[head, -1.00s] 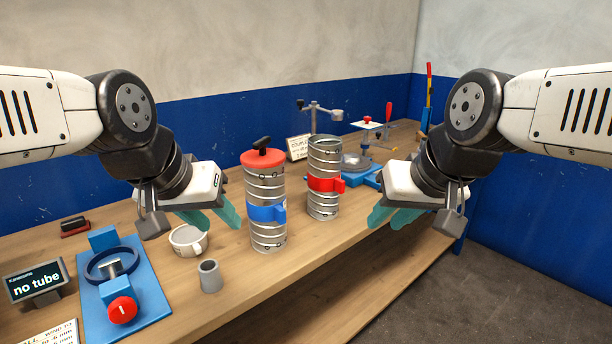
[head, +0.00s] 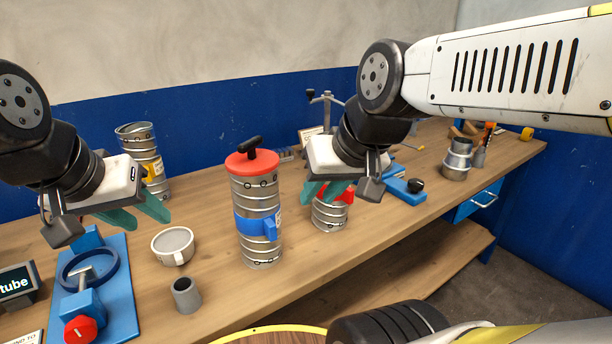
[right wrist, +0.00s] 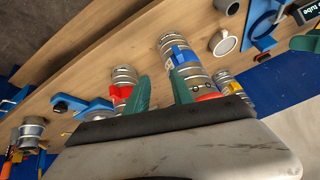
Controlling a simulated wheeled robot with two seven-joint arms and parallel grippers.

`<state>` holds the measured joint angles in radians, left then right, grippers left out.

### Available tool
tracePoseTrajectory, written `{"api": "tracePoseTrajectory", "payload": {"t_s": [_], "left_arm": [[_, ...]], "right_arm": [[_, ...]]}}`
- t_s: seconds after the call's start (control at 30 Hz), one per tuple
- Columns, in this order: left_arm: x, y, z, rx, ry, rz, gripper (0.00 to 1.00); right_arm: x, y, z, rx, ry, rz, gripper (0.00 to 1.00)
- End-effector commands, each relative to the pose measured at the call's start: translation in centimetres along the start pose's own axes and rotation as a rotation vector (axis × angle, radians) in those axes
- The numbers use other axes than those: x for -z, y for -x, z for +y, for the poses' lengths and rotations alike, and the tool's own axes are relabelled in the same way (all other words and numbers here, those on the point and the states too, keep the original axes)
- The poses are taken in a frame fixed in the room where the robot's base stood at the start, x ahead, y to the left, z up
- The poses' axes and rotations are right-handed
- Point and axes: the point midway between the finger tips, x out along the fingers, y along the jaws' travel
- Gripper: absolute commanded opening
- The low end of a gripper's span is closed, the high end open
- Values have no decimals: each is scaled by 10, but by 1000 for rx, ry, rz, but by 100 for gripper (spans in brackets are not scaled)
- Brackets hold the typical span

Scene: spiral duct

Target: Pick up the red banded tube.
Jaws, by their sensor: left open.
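The red banded tube, a ribbed metal cylinder (head: 329,217), stands upright on the bench right of the blue banded tube (head: 262,251). My right gripper (head: 323,192) covers its upper part in the head view. In the right wrist view the red banded tube (right wrist: 125,74) shows just left of the fingers. My right gripper's teal fingers (right wrist: 160,80) are apart with nothing between them; the blue banded tube (right wrist: 175,50) lies beyond and right of the gap. My left gripper (head: 144,212) is open and empty above the bench at left.
The blue banded tube has a red lid with a black handle. A yellow banded tube (head: 142,150) stands at the back left. A white cup (head: 173,246), a small grey cup (head: 185,295) and a blue fixture (head: 120,285) are at left. A metal collar (head: 456,160) stands at right.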

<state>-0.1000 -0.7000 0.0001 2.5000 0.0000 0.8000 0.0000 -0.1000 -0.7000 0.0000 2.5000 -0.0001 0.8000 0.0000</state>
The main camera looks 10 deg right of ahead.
Motion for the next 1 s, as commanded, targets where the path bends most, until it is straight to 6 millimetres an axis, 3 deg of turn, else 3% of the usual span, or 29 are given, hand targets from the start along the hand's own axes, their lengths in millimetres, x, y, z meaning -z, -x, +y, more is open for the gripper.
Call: {"api": "tracePoseTrajectory", "payload": {"t_s": [0.57,0.83,1.0], "left_arm": [[0,0,0,0,0,0,42],[0,0,0,0,0,0,42],[0,0,0,0,0,0,42]], "right_arm": [[39,2,18,-25,-116,-81,28],[82,-4,44,-72,-255,-175,28],[126,-19,79,-147,-411,-273,28]]}}
